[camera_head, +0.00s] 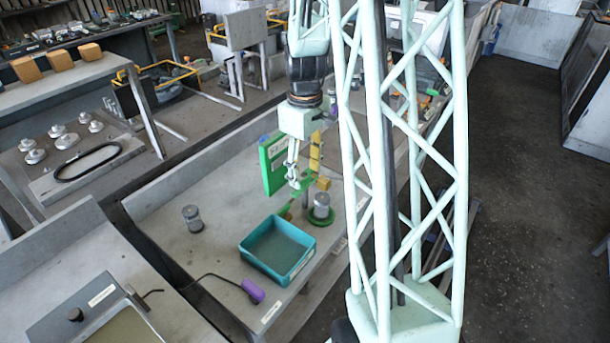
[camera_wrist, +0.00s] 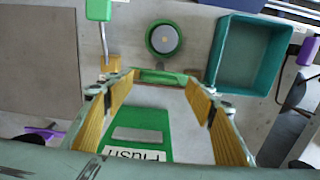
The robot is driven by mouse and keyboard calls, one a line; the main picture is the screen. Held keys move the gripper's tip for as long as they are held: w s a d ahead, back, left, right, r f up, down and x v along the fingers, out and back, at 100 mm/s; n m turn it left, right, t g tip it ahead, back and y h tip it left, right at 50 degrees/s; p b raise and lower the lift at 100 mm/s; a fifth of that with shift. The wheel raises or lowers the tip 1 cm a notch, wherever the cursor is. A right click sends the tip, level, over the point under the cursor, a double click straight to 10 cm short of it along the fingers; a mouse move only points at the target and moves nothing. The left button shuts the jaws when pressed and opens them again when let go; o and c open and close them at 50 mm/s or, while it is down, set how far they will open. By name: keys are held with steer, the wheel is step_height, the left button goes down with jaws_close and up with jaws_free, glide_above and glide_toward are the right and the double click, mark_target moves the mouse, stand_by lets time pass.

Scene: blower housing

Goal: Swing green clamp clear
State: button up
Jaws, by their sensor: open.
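My gripper (camera_head: 293,182) points down over the bench, with its fingers apart; the wrist view shows its two yellow-padded fingers (camera_wrist: 160,82) on either side of a green bar (camera_wrist: 162,76). The bar appears to belong to the green clamp; I cannot tell whether the pads touch it. A green block on a rod (camera_wrist: 99,10) rises from a yellow block (camera_wrist: 110,64). A grey cylinder (camera_wrist: 164,39) sits in a green ring (camera_wrist: 151,50).
A teal tray (camera_head: 250,254) stands in front of my gripper, with a purple-ended cable (camera_head: 253,291) near the front edge. Another grey cylinder (camera_head: 193,218) stands at the left. The bench (camera_head: 215,255) is mostly clear between them.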

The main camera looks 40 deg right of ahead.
step_height(320, 180, up, 10)
stand_by(0.7)
stand_by(0.6)
steer(key=s+a+r+t, duration=0.1)
steer(key=s+a+r, duration=0.2)
steer(key=a+r, duration=0.5)
steer(key=s+a+r+t, duration=0.1)
steer(key=s+a+r, duration=0.4)
steer(key=a, duration=0.5)
steer(key=s+a+r+t, duration=0.1)
steer(key=s+a+r, duration=0.2)
steer(key=s+a, duration=0.3)
steer(key=s+a+r+m+t, duration=0.1)
steer(key=s+a+r, duration=0.3)
steer(key=s+a, duration=0.3)
steer(key=s, duration=0.2)
steer(key=shift+s+m, duration=0.3)
steer(key=shift+s, duration=0.05)
